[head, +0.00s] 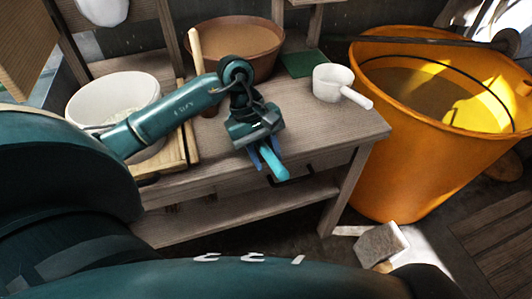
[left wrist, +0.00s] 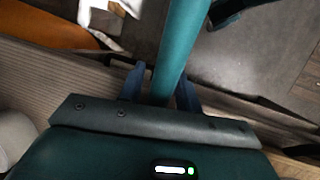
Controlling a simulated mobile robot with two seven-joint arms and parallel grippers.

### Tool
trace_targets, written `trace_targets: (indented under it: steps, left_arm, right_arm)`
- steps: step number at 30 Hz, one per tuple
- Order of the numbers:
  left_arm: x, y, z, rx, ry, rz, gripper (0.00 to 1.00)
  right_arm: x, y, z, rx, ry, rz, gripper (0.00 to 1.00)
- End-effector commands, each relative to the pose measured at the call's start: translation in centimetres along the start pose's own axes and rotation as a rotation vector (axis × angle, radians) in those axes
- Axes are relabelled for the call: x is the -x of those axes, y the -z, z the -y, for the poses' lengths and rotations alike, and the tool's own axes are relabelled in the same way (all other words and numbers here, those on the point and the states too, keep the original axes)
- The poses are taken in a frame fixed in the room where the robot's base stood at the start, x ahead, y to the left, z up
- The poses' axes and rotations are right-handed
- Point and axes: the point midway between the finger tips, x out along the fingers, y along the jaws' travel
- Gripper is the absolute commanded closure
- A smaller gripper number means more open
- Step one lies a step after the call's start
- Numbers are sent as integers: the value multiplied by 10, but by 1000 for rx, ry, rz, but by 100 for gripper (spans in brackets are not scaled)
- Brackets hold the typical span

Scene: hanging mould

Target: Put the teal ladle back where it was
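The teal ladle shows only as a teal handle (head: 273,163) sticking out of my left gripper (head: 262,156), over the front edge of the wooden bench in the head view. In the left wrist view, the teal handle (left wrist: 183,42) runs up between the two blue fingers of my left gripper (left wrist: 160,85), which look shut on it. The ladle's bowl cannot be made out in either view. My right gripper does not show.
The bench (head: 305,122) carries a white bucket (head: 88,92), a brown bowl (head: 262,35), a white dipper (head: 330,80) and a green sheet (head: 303,64). A large orange tub (head: 400,165) stands right of it. A pale block (head: 380,246) is on the floor.

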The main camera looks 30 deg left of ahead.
Motion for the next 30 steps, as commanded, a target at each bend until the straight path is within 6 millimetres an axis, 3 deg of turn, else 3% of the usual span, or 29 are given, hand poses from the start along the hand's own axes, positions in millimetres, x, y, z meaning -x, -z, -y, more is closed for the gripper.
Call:
trace_targets:
  steps: [14,24,30]
  left_arm:
    - [10,0,-1,-1,-1,-2,59]
    - [81,0,-1,-1,-3,-5,59]
    - [112,0,-1,0,-2,-2,59]
  right_arm:
    - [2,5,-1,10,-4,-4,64]
    - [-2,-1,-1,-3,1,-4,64]
    - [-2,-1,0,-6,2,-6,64]
